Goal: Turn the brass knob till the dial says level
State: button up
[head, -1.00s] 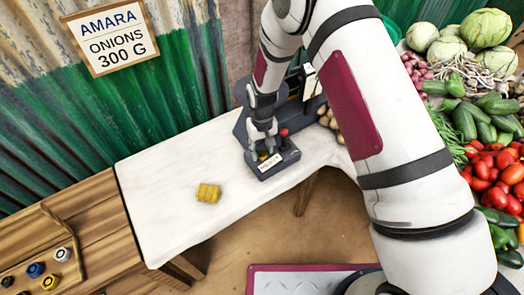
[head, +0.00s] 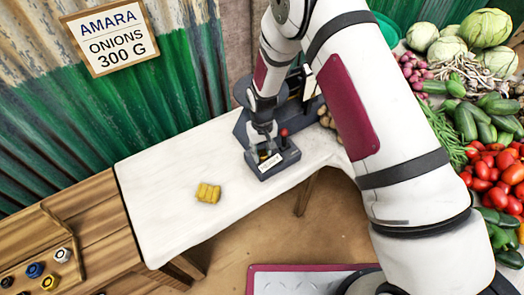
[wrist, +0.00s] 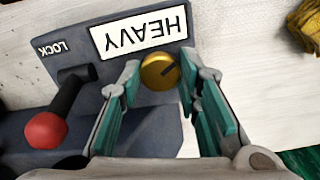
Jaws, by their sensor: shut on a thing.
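The round brass knob (wrist: 158,71), with a dark line across it, sits on the dark scale base (wrist: 85,92) in the wrist view. My gripper (wrist: 161,76) has one teal-padded finger on each side of the knob and is shut on it. The white dial plate (wrist: 140,28) beside the knob reads HEAVY, upside down in this view. In the head view my gripper (head: 266,147) is over the scale base (head: 284,161), and the knob is mostly hidden there.
A red-ended lever (wrist: 46,130) beside a LOCK label stands close to my left finger in the wrist view. A yellow lumpy object (head: 208,193) lies on the white table (head: 165,180). Coloured weights (head: 35,270) sit at lower left; vegetables (head: 480,120) fill the right.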

aim_at(262, 153)
jog(key=n+b, duration=0.2)
jog(key=n, duration=0.2)
jog(key=shift+n+b, duration=0.9)
jog(key=shift+n, duration=1.1)
jog(key=o, duration=0.9)
notch_tip(262, 153, up, 12)
jog(key=shift+r, duration=0.1)
